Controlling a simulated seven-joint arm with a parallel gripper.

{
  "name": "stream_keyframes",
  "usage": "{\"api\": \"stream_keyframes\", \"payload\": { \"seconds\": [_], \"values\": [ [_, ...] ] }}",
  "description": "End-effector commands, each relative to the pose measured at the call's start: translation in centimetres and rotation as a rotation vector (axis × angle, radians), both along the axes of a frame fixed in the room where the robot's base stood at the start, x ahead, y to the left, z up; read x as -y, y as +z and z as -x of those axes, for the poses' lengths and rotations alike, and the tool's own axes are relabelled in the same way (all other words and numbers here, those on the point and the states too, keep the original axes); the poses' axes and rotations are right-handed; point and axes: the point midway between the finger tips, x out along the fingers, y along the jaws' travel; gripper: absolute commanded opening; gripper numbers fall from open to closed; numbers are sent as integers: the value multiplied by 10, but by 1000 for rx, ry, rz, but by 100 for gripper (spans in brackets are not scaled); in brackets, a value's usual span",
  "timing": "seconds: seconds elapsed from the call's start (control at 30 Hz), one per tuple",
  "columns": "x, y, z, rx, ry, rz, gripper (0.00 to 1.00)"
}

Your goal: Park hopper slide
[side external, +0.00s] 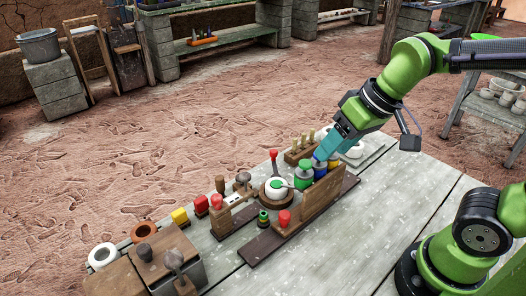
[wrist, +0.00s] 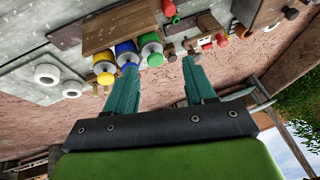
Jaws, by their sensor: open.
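An upright wooden board (side external: 321,192) stands on a long dark rail (side external: 262,246) on the table; I take this to be the hopper slide, though no label shows. A red knob (side external: 284,218) sits at its near left end. In the wrist view the board (wrist: 118,30) and red knob (wrist: 169,9) show at the top. Green (side external: 304,174), blue (side external: 319,168) and yellow-topped (wrist: 104,67) jars stand in a row behind the board. My gripper (side external: 323,153) is above the jars' far end, fingers apart. In the wrist view my gripper (wrist: 159,65) has nothing between its fingertips.
The table front (side external: 350,260) is clear.

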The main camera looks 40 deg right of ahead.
Motion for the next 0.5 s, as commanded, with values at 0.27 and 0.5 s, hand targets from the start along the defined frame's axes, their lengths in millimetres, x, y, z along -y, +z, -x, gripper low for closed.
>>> {"api": "stream_keyframes", "payload": {
  "seconds": [0.27, 0.5],
  "values": [
    [-58, -18, -45, -164, 898, 338, 55],
    [-72, -12, -60, -176, 1447, 468, 55]
  ]
}}
